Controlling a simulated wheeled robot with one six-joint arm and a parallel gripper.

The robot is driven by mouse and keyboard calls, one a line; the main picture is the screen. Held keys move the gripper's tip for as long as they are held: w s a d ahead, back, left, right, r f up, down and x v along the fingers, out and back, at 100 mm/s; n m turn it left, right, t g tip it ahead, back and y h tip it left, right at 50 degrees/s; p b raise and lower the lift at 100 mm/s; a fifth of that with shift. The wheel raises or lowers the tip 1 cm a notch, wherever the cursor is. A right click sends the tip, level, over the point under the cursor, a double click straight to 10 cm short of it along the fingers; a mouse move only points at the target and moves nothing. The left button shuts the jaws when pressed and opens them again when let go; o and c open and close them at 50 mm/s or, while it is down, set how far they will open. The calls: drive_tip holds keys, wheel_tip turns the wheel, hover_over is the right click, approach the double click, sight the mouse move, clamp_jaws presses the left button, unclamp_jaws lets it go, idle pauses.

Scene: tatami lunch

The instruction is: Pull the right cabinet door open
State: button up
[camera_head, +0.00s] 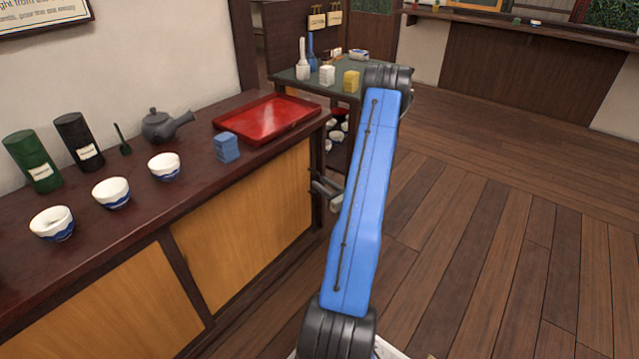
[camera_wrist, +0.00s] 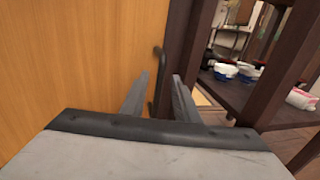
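The right cabinet door (camera_head: 245,215) is a light wood panel in the dark frame of the low counter, and looks flush with it in the head view. In the wrist view the door (camera_wrist: 75,60) fills the left side. Its dark bar handle (camera_wrist: 158,62) stands upright near the door's right edge. My gripper (camera_wrist: 161,76) is open, with one finger to each side of the handle in the picture; I cannot tell whether either touches it. In the head view my gripper (camera_head: 318,187) is at the door's right end, partly hidden by my blue arm.
The left cabinet door (camera_head: 115,310) is beside it. On the counter (camera_head: 190,205) are white-blue cups (camera_head: 111,193), a teapot (camera_head: 160,125), a blue block (camera_head: 227,148) and a red tray (camera_head: 268,119). A dark shelf (camera_wrist: 238,95) stands right of the door. Open floor (camera_head: 480,220) lies right.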

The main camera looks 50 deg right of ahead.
drive_tip(key=shift+w+d, duration=0.15)
drive_tip(key=shift+w, duration=0.75)
clamp_jaws()
